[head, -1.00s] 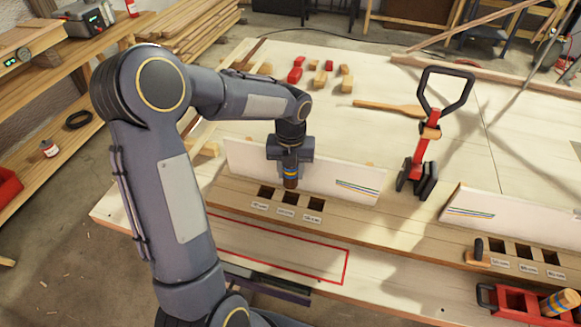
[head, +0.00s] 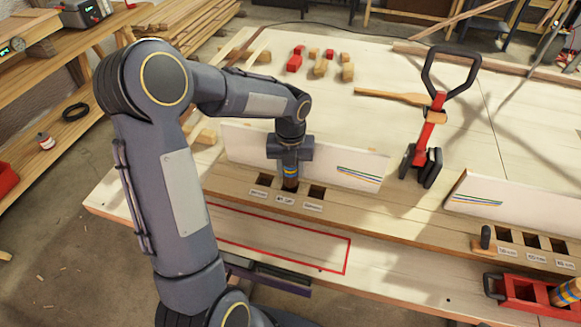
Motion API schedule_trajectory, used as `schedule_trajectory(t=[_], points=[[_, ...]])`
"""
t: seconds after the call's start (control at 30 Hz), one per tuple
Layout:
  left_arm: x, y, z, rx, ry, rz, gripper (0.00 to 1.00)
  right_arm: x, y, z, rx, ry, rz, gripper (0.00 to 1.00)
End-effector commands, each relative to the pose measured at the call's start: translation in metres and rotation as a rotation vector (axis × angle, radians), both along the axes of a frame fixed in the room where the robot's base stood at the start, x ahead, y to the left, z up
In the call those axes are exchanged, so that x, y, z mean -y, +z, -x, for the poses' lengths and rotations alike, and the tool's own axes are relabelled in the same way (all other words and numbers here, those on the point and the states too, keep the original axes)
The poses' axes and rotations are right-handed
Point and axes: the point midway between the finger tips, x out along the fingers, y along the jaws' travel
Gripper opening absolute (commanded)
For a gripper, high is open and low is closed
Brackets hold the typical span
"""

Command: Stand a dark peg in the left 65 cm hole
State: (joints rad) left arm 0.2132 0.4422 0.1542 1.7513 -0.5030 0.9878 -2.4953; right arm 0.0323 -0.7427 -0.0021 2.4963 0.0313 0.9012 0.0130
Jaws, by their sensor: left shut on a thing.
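My left gripper (head: 289,157) points down and is shut on a brown peg (head: 290,182) with blue and yellow bands. The peg is upright, its lower end at the middle hole of the left block (head: 228,186). It covers most of that hole, and I cannot tell how deep it sits. The left hole (head: 264,180) and right hole (head: 316,192) look dark and empty. Small labels lie in front of the holes, too small to read surely. My right gripper is not in view.
A white board (head: 350,168) stands just behind the holes. A second holed block (head: 510,237) with a dark upright piece (head: 486,237) is at the right. A red crate (head: 520,290) holds a banded peg (head: 567,291). A red-and-black tool (head: 430,130) stands behind.

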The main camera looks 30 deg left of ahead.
Motion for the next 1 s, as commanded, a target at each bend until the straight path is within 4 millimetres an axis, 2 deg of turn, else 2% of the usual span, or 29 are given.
schedule_trajectory(t=[1.0], points=[[0.000,-0.026,0.000,0.000,0.001,0.000,0.11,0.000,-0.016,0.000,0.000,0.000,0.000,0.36]])
